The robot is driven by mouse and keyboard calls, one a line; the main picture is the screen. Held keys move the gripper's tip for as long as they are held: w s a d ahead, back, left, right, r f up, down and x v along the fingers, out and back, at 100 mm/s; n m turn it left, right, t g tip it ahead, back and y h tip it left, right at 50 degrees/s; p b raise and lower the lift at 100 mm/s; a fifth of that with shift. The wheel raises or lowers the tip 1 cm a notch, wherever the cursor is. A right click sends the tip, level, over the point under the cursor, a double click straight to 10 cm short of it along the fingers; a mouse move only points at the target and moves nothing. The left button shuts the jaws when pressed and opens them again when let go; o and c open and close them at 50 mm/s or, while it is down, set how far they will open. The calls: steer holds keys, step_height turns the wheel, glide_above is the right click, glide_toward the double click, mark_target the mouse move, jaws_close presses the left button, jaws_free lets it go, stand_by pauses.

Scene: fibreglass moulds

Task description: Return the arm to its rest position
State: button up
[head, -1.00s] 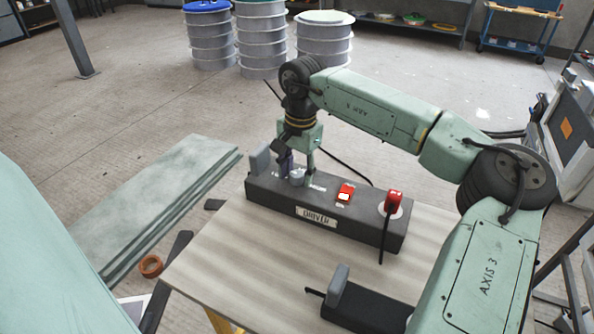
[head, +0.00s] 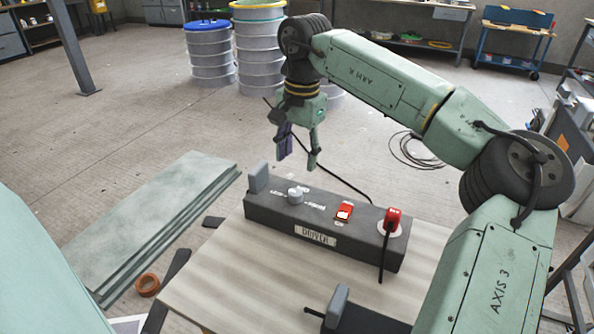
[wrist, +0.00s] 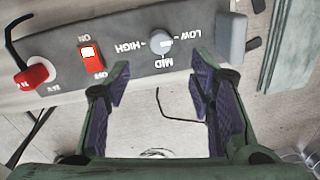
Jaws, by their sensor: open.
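My gripper (head: 298,157) hangs from my raised green arm, above and behind the dark control box in the head view. Its two fingers are apart with nothing between them; it also shows in the wrist view (wrist: 160,92). The control box (head: 262,213), labelled DRIVER, sits on the wooden table. It carries a grey knob (head: 295,195), a red switch (head: 344,211) and a red plug (head: 392,216) with a black cable. In the wrist view the knob (wrist: 161,43) lies beyond the fingertips, clear of them, its pointer near MID.
The wooden table (head: 230,275) holds a second dark box (head: 365,320) at the front, partly hidden by my arm. Pale green sheets (head: 150,220) lie at left, with an orange tape roll (head: 147,285). Drums (head: 210,52) stand behind; the floor beyond the table is largely clear.

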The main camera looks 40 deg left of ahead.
steer(key=shift+r, duration=0.7)
